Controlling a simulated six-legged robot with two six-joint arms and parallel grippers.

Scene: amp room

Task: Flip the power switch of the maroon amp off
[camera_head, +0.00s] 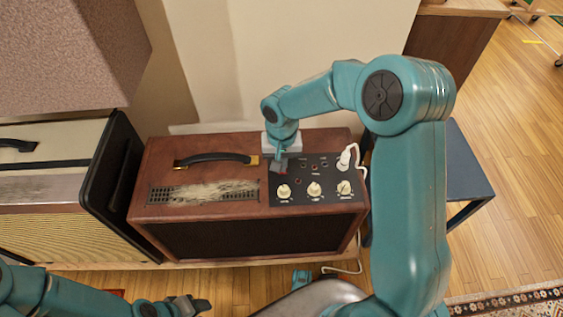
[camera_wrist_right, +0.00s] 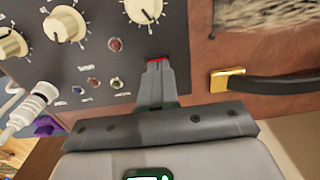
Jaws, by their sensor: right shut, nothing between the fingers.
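The maroon amp (camera_head: 215,215) stands on a low surface in the middle of the head view, its dark control panel (camera_head: 318,172) on the right part of its top. A small red switch (camera_wrist_right: 158,59) shows on the panel in the right wrist view, right at the fingertips. My right gripper (camera_head: 281,168) reaches down onto the panel's left edge; its fingers (camera_wrist_right: 155,72) are shut with nothing between them and partly cover the switch. I cannot tell which way the switch is tipped. My left gripper (camera_head: 190,304) is low at the left, away from the amp; its jaw state is unclear.
Cream knobs (camera_head: 314,188) line the panel's front, and a white plug with cable (camera_head: 345,157) stands at its right. A black handle (camera_head: 215,157) lies left of my right gripper. A cream amp (camera_head: 50,150) stands at left, a dark stool (camera_head: 455,165) at right.

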